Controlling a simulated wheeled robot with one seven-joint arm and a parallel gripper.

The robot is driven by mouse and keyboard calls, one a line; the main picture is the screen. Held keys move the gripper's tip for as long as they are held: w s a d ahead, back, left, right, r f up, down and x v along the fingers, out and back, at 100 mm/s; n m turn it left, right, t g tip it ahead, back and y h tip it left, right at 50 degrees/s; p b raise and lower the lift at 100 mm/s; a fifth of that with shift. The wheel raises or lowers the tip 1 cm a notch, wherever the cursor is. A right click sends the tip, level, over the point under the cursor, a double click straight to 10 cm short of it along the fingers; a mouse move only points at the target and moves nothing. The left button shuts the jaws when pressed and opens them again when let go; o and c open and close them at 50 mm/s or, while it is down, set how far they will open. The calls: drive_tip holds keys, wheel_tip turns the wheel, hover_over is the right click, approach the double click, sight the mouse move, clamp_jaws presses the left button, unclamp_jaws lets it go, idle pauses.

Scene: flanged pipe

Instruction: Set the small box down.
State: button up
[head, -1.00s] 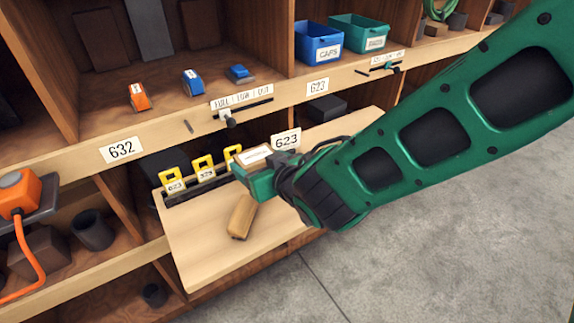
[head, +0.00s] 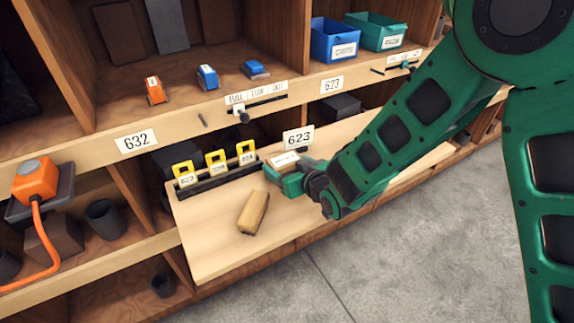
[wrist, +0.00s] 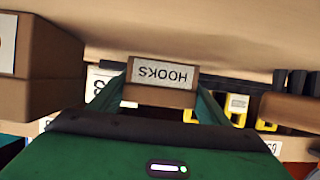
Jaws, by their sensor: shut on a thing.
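The small box (head: 284,159) has a white label on its face. In the wrist view the small box (wrist: 162,95) is brown cardboard, and its label reads HOOKS upside down. My gripper (head: 284,172) is shut on it, with one green finger at each side in the wrist view (wrist: 163,88).
A tan block (head: 253,212) lies on the board, left of and nearer than my gripper. The black rack (head: 215,178) with yellow tags runs along the board's back left. The board's front middle is bare.

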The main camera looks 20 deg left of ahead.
drive_tip(key=o, duration=1)
drive_tip(key=shift+r, duration=0.1)
